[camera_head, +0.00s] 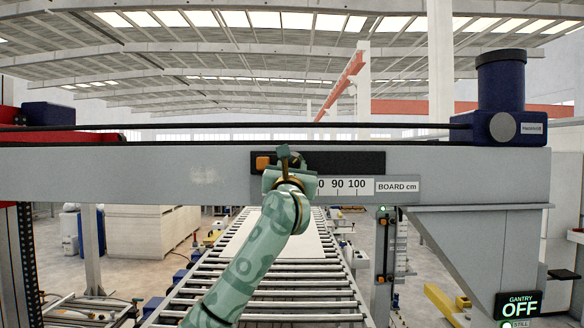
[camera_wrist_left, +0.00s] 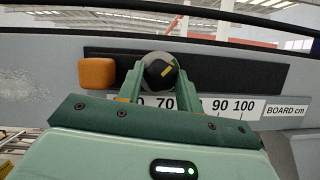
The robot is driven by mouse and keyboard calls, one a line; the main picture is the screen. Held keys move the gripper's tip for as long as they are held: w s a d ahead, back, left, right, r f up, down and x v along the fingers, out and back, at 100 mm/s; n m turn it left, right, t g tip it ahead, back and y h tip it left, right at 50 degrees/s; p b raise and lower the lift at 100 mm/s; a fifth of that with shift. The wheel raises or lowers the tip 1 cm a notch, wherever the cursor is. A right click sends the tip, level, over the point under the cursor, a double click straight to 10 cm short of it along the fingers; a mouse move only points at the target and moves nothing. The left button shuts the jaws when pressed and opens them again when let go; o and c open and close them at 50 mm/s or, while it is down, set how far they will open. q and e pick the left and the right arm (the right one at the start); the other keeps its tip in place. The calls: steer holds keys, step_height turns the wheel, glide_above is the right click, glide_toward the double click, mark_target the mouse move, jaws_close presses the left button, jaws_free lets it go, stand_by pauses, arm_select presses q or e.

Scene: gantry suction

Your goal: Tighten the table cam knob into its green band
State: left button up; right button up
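A round grey knob (camera_wrist_left: 160,71) with a black face and a yellow mark sits at the front of a black slot strip on the grey beam. The fingers of my left gripper (camera_wrist_left: 161,80) stand on either side of it, close to its rim. I cannot tell whether they press on it. In the head view my left gripper (camera_head: 283,170) reaches up to the beam and mostly hides the knob. No green band shows around the knob. My right gripper is in neither view.
An orange block (camera_wrist_left: 98,74) sits on the strip left of the knob. A white "BOARD cm" scale (camera_head: 345,187) lies below it. A display (camera_head: 519,306) reads "GANTRY OFF STILL". A roller conveyor (camera_head: 290,285) with a pale board runs below the beam (camera_head: 450,170).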

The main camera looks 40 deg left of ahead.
arm_select(q)
steer(key=shift+r+m+t+h+p, duration=0.2)
steer(key=shift+m+h+p, duration=0.15)
steer(key=shift+m+p, duration=0.5)
steer(key=shift+r+m+t+h+p, duration=0.15)
steer(key=shift+m+h+p, duration=0.3)
steer(key=shift+p, duration=0.55)
steer(key=shift+s+a+f+m, duration=0.1)
steer(key=shift+f+m, duration=0.1)
steer(key=shift+m, duration=0.1)
steer(key=shift+f, duration=0.1)
steer(key=o, duration=1)
